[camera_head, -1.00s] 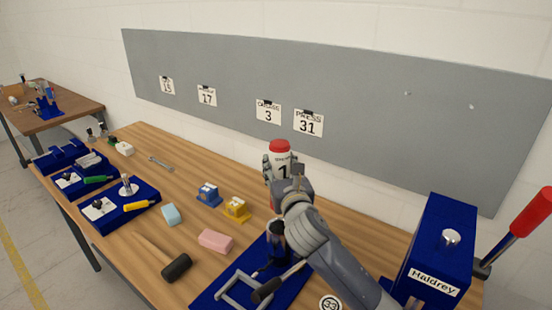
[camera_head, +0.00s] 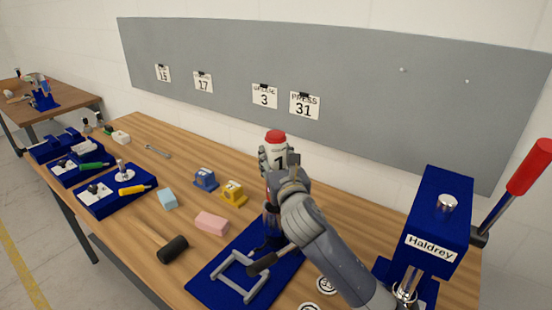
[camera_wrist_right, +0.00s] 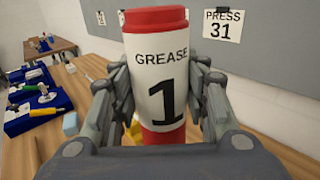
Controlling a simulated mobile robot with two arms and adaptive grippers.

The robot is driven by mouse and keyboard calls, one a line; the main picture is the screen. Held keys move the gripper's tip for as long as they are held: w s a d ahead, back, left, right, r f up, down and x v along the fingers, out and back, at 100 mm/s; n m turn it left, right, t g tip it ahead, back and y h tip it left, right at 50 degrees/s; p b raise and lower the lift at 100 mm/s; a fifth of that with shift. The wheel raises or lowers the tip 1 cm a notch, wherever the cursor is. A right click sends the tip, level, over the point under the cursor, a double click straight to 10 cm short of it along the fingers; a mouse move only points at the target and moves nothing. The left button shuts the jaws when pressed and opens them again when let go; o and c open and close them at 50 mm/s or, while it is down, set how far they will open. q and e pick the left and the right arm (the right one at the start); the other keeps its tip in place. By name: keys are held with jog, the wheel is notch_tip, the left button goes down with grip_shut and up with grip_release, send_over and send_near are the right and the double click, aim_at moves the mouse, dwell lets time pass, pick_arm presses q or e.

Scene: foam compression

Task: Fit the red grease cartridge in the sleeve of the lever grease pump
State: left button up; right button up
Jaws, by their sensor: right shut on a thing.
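The red grease cartridge (camera_head: 278,151) has a red cap and a white label; the right wrist view shows "GREASE 1" on it (camera_wrist_right: 158,72). My right gripper (camera_wrist_right: 160,105) is shut around its middle and holds it roughly upright. In the head view the right gripper (camera_head: 278,168) and forearm partly cover it. The lever grease pump (camera_head: 265,237) stands on a blue base plate (camera_head: 205,285), with a dark-handled lever. The cartridge is over the pump; my wrist hides much of the sleeve, and I cannot tell whether they touch. My left gripper is out of view.
A blue press (camera_head: 440,215) marked "Haldrey" with a red-handled lever (camera_head: 528,167) stands right. A hammer (camera_head: 172,249), pink block (camera_head: 212,223), light-blue block (camera_head: 168,198) and yellow holder (camera_head: 232,192) lie left. Open wood lies between them.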

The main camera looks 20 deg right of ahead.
jog(key=shift+f+b, duration=0.5)
jog(key=shift+f, duration=0.25)
jog(key=shift+f+b, duration=0.35)
jog(key=shift+b, duration=0.1)
jog(key=shift+f+b, duration=0.35)
jog(key=shift+f, duration=0.45)
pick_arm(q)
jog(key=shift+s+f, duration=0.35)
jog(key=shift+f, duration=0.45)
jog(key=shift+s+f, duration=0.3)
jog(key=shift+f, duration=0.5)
pick_arm(e)
jog(key=shift+f, duration=0.1)
pick_arm(q)
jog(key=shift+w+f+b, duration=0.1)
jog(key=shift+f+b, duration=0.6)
jog(key=shift+b, duration=0.05)
pick_arm(e)
jog(key=shift+f, duration=1.45)
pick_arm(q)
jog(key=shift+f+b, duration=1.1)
pick_arm(e)
jog(key=shift+f, duration=2.1)
jog(key=o, duration=1.5)
